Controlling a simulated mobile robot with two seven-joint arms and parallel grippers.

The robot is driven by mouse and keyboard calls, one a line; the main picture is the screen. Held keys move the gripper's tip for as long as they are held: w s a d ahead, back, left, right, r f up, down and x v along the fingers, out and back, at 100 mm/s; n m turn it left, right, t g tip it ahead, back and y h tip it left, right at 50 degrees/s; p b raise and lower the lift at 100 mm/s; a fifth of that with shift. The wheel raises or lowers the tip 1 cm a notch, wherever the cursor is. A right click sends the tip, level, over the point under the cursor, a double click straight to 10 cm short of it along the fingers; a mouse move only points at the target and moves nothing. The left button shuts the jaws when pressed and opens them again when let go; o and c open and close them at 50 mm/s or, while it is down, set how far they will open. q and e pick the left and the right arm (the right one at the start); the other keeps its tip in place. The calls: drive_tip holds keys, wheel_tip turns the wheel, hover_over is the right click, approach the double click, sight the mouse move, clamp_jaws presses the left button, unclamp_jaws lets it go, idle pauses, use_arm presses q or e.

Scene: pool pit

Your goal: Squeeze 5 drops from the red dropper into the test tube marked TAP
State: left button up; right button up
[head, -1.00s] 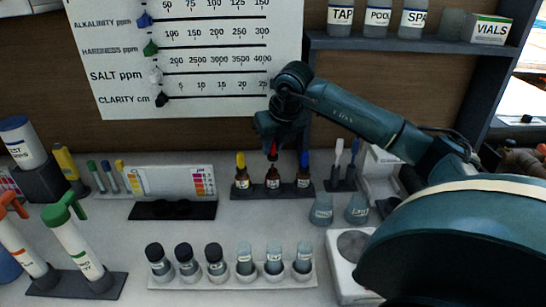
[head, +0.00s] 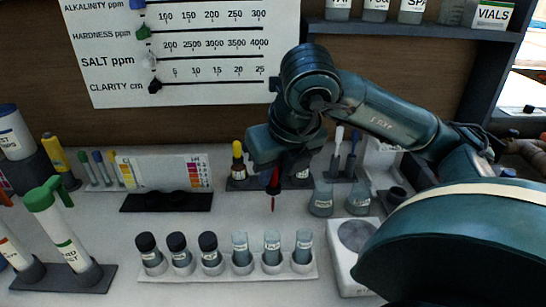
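My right gripper (head: 276,168) is shut on the red dropper (head: 274,184), which hangs tip down in front of the dropper-bottle rack, above the counter. The dropper's upper part is hidden by the gripper. Three uncapped test tubes stand in the right half of a white rack (head: 228,277): a left tube (head: 240,250), a middle tube (head: 272,249) and a right tube (head: 303,247). Their labels are too small to read surely, so I cannot tell which is TAP. The dropper is behind and above the middle tube, apart from it. My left gripper is not in view.
Three black-capped vials (head: 179,250) fill the rack's left half. A bottle with a yellow dropper (head: 238,162) stands in the dark rack; its neighbours are partly hidden. Flasks (head: 321,199) and a white device (head: 346,255) stand right.

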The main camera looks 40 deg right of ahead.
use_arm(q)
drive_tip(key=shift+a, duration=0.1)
use_arm(e)
drive_tip(key=shift+s+a, duration=0.3)
drive_tip(key=shift+s, duration=0.05)
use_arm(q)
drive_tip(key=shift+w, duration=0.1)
use_arm(e)
drive_tip(key=shift+r+p, duration=0.6)
drive_tip(key=shift+r, duration=0.2)
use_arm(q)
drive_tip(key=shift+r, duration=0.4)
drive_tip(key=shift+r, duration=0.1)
use_arm(e)
drive_tip(key=shift+w, duration=0.1)
